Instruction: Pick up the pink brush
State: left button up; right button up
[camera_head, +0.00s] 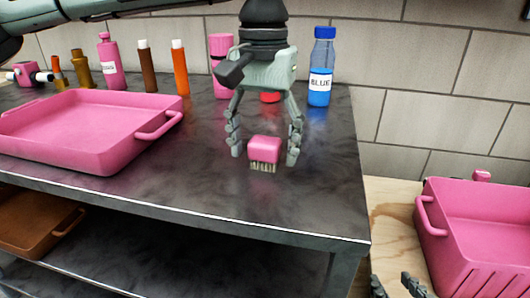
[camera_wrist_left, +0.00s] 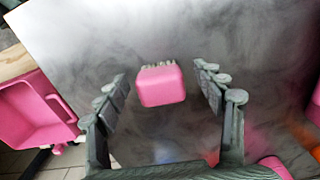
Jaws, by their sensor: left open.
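The pink brush (camera_head: 264,150) has a pink block top and pale bristles. It is on the dark metal table (camera_head: 200,190), near the front right part of the top. My left gripper (camera_head: 265,158) points down over it, open, with one finger on each side and visible gaps to the brush. In the left wrist view the brush (camera_wrist_left: 161,86) lies between the spread fingers (camera_wrist_left: 162,88). My right gripper (camera_head: 396,287) shows only its fingertips at the bottom edge, spread apart with nothing seen between them.
A pink tray (camera_head: 88,122) stands on the table's left. Bottles stand along the back, including a blue-labelled one (camera_head: 320,72) and an orange tube (camera_head: 181,70). A pink basket (camera_head: 470,215) is on the right. A brown tray (camera_head: 35,228) sits on the lower shelf.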

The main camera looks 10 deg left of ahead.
aim_at(264, 142)
pick_arm(q)
jog(key=c, duration=1.2)
jog(key=shift+r, duration=0.3)
notch_tip(264, 142, up, 4)
jog(key=shift+f+p, duration=0.1)
jog(key=shift+p, duration=0.2)
pick_arm(e)
jog(key=shift+s+d+f+g+h, duration=0.15)
jog(key=shift+s+d+f+g, duration=0.1)
jog(key=shift+d+f, duration=0.15)
jog(key=shift+s+d+f+g+h, duration=0.15)
jog(key=shift+d+f+g, duration=0.1)
jog(key=shift+d+f, duration=0.15)
jog(key=shift+a+r, duration=0.1)
jog(key=shift+a, duration=0.1)
pick_arm(q)
jog(key=shift+s+a+r, duration=0.45)
jog(key=shift+s+r, duration=0.65)
jog(key=shift+s, duration=0.8)
jog(key=shift+s+a+r, duration=0.45)
jog(key=shift+s+r, duration=0.6)
jog(key=shift+s, duration=0.85)
jog(key=shift+s+a+r, duration=0.45)
jog(key=shift+s+r, duration=0.65)
jog(key=shift+s, duration=0.8)
pick_arm(e)
jog(key=shift+c, duration=0.7)
